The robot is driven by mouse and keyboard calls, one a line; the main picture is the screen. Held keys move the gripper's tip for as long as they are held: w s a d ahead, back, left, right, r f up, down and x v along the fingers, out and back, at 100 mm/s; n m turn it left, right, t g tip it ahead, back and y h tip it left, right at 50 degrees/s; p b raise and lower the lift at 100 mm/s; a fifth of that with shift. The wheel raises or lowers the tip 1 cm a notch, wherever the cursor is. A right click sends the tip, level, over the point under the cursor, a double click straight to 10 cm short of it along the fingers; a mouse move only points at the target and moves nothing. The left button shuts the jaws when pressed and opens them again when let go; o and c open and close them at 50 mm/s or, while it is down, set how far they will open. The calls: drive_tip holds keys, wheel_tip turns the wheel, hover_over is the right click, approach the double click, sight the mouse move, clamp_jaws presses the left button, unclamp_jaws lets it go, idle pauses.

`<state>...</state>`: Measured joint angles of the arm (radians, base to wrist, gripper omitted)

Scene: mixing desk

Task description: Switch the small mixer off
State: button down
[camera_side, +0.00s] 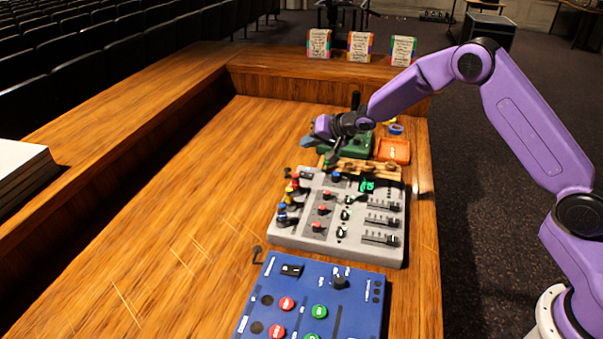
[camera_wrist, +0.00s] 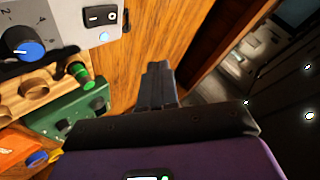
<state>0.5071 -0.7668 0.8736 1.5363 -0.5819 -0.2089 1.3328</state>
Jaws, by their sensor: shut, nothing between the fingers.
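The small mixer (camera_side: 300,236) is the grey panel with red, black and coloured knobs and several sliders in the middle of the desk in the side view. A small green display (camera_side: 367,186) glows on it. In the wrist view its corner (camera_wrist: 62,40) shows a black rocker switch (camera_wrist: 101,16), a pale blue dot below the switch and a blue-capped knob (camera_wrist: 24,46). My gripper (camera_side: 332,158) is above the desk just beyond the mixer's far edge. In the wrist view my gripper (camera_wrist: 157,84) is shut and empty, right of and apart from the switch.
A blue panel (camera_side: 332,302) with red and green buttons lies nearer the camera. Beyond the mixer are a wooden rack (camera_side: 372,165), a green box (camera_side: 357,146) and an orange tray (camera_side: 393,150). The desk's left side (camera_side: 170,230) is clear.

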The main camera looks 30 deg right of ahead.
sight(306, 174)
drive_tip(key=shift+w+a+f, duration=0.1)
drive_tip(key=shift+f, duration=1.1)
drive_tip(key=shift+w+a+f, duration=0.1)
drive_tip(key=shift+a+f, duration=0.05)
drive_tip(key=shift+f, duration=1)
drive_tip(key=shift+w+a+f, duration=0.1)
drive_tip(key=shift+f, duration=1.1)
drive_tip(key=shift+f, duration=0.2)
drive_tip(key=shift+f, duration=0.2)
drive_tip(key=shift+f, duration=0.3)
drive_tip(key=shift+r, duration=0.1)
drive_tip(key=shift+r, duration=0.65)
drive_tip(key=shift+r, duration=0.1)
drive_tip(key=shift+s+d+r, duration=0.1)
drive_tip(key=shift+d+r, duration=0.05)
drive_tip(key=shift+r, duration=1.05)
drive_tip(key=shift+s+d+r, duration=0.1)
drive_tip(key=shift+r, duration=1.05)
